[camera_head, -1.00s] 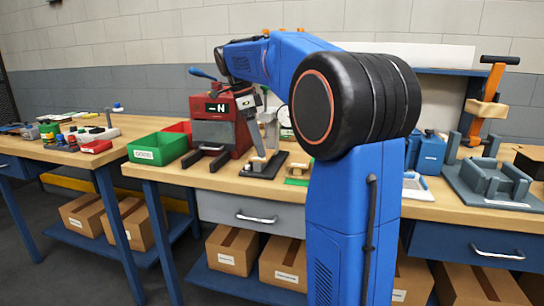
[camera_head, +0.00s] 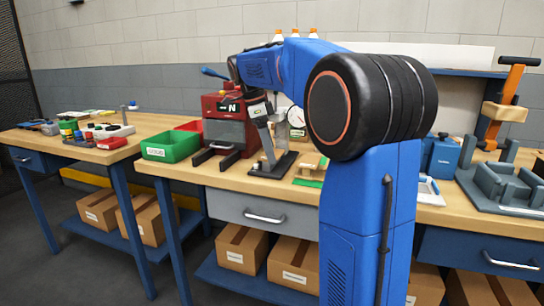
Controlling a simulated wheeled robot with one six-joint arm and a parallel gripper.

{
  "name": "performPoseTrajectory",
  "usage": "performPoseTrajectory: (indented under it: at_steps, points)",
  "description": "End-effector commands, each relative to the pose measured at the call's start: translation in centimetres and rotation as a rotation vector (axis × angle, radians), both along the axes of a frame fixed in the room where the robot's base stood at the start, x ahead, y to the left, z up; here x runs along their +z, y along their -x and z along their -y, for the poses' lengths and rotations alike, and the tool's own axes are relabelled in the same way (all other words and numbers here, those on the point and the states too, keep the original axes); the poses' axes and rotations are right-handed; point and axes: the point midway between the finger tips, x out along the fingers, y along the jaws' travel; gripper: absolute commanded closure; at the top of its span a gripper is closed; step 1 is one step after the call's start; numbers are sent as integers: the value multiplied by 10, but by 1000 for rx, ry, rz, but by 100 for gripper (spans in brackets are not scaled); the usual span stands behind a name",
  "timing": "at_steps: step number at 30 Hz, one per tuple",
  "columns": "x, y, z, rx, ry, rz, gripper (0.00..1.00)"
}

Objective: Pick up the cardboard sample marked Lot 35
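I cannot make out any Lot 35 marking. A small tan piece (camera_head: 308,165), perhaps cardboard, lies at a green mat (camera_head: 307,183) on the middle workbench, just left of my upright blue arm link. My arm reaches up and over to the left, and its far end comes down in front of the red machine (camera_head: 222,128), near a grey and black bench device (camera_head: 283,166). The end of my gripper is too small and mixed with the device behind it to tell its fingers or anything held.
A dial gauge (camera_head: 296,117) stands behind. A grey fixture (camera_head: 505,185) and an orange press (camera_head: 502,105) stand at right. Labelled cardboard boxes (camera_head: 240,248) fill the lower shelf.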

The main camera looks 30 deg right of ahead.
Motion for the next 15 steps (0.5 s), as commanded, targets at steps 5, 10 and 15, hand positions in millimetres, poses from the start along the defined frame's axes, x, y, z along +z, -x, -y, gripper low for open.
performPoseTrajectory:
  at_steps: [5,10,15]
  points:
    - [0,0,0,0,0,0,0]
    - [0,0,0,0,0,0,21]
    - [0,0,0,0,0,0,28]
